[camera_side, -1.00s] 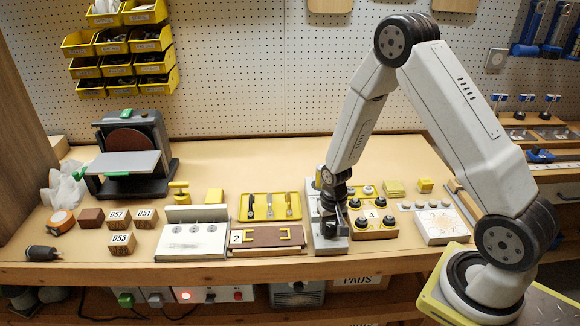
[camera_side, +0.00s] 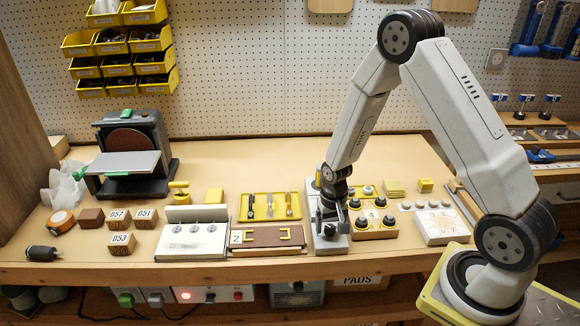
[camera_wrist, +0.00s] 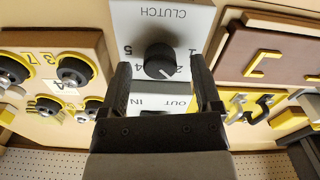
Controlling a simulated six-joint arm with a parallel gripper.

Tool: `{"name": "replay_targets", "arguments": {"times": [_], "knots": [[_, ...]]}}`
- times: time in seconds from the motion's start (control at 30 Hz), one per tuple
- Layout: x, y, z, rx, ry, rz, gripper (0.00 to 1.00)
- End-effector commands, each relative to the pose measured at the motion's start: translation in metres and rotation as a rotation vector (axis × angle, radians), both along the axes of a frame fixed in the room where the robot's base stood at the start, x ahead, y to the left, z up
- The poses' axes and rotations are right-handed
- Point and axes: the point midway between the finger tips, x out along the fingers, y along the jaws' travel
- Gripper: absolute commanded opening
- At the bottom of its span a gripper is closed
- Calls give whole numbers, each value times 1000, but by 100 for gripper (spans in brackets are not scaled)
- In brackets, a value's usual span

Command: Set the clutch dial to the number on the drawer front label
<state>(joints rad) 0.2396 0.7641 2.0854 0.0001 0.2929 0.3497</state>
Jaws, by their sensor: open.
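The clutch dial (camera_wrist: 160,60) is a black round knob with a white pointer line on a pale panel (camera_wrist: 178,30) marked CLUTCH. Numbers 5, 4, 2 and 1 are readable around it; the pointer lies toward the 2 side, its exact setting hard to tell. My gripper (camera_wrist: 162,88) is open, its two fingers on either side of the dial's near edge, not visibly touching it. In the side view my gripper (camera_side: 334,220) is low over the grey clutch unit (camera_side: 324,245). The drawer front label (camera_side: 236,237) reads 2, on a brown panel with a yellow handle (camera_side: 264,236).
A wooden block with several black knobs (camera_side: 375,225) stands close on the right of the clutch unit. A yellow tray with tools (camera_side: 270,213) and a white board with three knobs (camera_side: 190,243) are to the left.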

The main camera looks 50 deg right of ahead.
Motion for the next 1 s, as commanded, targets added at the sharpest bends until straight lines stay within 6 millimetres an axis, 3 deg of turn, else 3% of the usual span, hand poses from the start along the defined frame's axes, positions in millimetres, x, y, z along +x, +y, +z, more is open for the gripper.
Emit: {"name": "replay_targets", "arguments": {"times": [0.6,1.0], "knots": [[0,0,60,-1,-1,0,81],[-1,0,69,1,1,0,81]]}}
